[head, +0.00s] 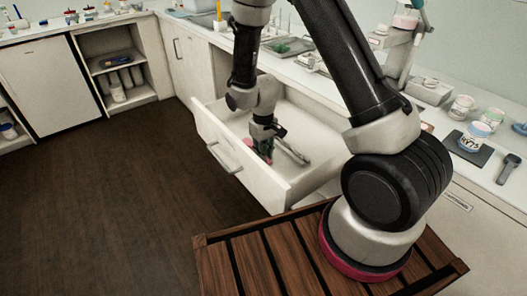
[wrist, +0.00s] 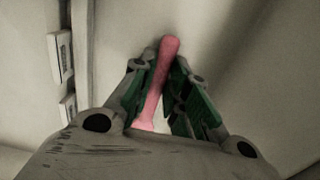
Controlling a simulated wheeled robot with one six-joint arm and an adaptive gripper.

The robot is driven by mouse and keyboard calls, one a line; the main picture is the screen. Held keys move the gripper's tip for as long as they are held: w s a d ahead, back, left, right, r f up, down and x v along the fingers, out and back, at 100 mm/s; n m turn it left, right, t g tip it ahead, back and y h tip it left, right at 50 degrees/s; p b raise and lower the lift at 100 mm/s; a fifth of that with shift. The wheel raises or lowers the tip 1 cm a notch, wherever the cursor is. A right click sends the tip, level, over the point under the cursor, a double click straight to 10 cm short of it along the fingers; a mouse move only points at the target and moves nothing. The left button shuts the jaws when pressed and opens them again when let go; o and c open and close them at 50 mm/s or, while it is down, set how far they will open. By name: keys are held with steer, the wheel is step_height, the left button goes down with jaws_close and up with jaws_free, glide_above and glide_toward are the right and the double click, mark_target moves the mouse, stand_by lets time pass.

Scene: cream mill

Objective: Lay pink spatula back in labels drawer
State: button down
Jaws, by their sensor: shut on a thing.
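The drawer (head: 257,184) stands pulled open under the counter, with pale walls and floor. My gripper (head: 264,148) is down inside it, near its front panel. In the wrist view my gripper (wrist: 160,90) is shut on the pink spatula (wrist: 168,58), its green-padded fingers on either side of the pink shaft. The rounded pink end points away from the wrist, over the pale drawer floor. In the head view only a little pink shows beside the fingers. I cannot tell whether the spatula touches the floor. Any label on the drawer front cannot be read.
Jars (head: 461,107), a dark mat and a black scoop stand on the right counter (head: 515,150). An open shelf (head: 118,72) stands at the back left. The dark floor (head: 110,200) left of the drawer is clear.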

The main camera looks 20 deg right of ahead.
steer(key=shift+f, duration=0.1)
steer(key=c, duration=1.3)
jaws_free()
step_height(320, 180, up, 12)
steer(key=s+d+r+m+t, duration=0.1)
steer(key=s+d+r, duration=0.3)
steer(key=s+r, duration=0.3)
steer(key=s+d+r+m+t, duration=0.1)
steer(key=s+d+r+t, duration=0.1)
steer(key=s+d+r, duration=0.3)
steer(key=s+d+r+m+t, duration=0.1)
steer(key=s+d+r, duration=0.3)
steer(key=s+r, duration=0.6)
steer(key=shift+s+d+r+m, duration=0.15)
steer(key=shift+r, duration=0.55)
steer(key=shift+s+d+r+m, duration=0.1)
steer(key=shift+d+r+m, duration=0.05)
steer(key=shift+r, duration=0.5)
